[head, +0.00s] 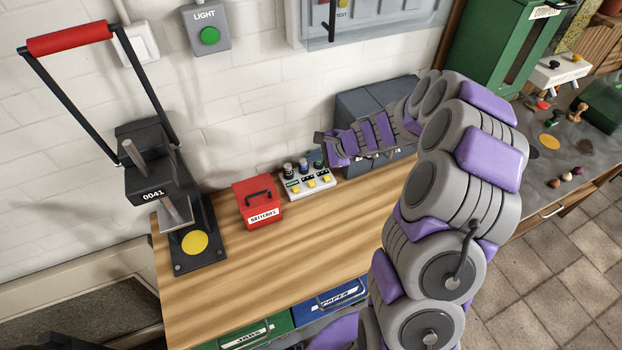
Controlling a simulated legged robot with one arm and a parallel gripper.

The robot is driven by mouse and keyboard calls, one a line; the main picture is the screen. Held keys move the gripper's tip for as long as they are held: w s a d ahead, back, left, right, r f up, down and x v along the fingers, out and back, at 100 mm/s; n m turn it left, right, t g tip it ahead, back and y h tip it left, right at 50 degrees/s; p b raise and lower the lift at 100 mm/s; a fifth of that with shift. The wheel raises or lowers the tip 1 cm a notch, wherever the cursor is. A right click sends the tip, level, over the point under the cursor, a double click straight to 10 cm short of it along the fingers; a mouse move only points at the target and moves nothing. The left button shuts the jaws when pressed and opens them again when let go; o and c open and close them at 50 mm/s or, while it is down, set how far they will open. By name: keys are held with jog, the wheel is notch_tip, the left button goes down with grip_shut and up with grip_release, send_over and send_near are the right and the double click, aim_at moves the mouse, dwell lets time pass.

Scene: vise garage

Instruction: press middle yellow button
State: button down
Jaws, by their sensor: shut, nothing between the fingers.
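A small white control box (311,190) stands on the wooden bench near the wall, with a row of yellow buttons on its front part and several dark-topped knobs behind them. The middle yellow button (310,184) is visible and uncovered between the other two. My gripper (321,141) is shut and empty. It appears just above the box's back right knob in the picture, apart from the middle button. Its height over the box is hard to judge. The rightmost yellow button (326,177) is also visible.
A red batteries box (258,203) stands left of the control box. A black press (170,190) with a red handle is farther left. A dark grey box (370,108) is behind my arm. The bench front (270,265) is clear.

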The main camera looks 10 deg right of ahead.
jog(key=shift+f, duration=0.1)
dwell(0.3)
jog(key=b, duration=0.6)
send_over(314, 184)
notch_tip(314, 184, down, 6)
jog(key=shift+f, duration=0.2)
jog(key=shift+f+b, duration=0.4)
jog(key=shift+f, duration=0.7)
jog(key=shift+f, duration=0.15)
dwell(0.6)
jog(key=shift+f, duration=0.2)
jog(key=shift+f+b, duration=0.35)
jog(key=shift+f, duration=0.1)
dwell(0.8)
jog(key=shift+r, duration=0.1)
jog(key=shift+r+p, duration=0.8)
jog(key=shift+r, duration=0.15)
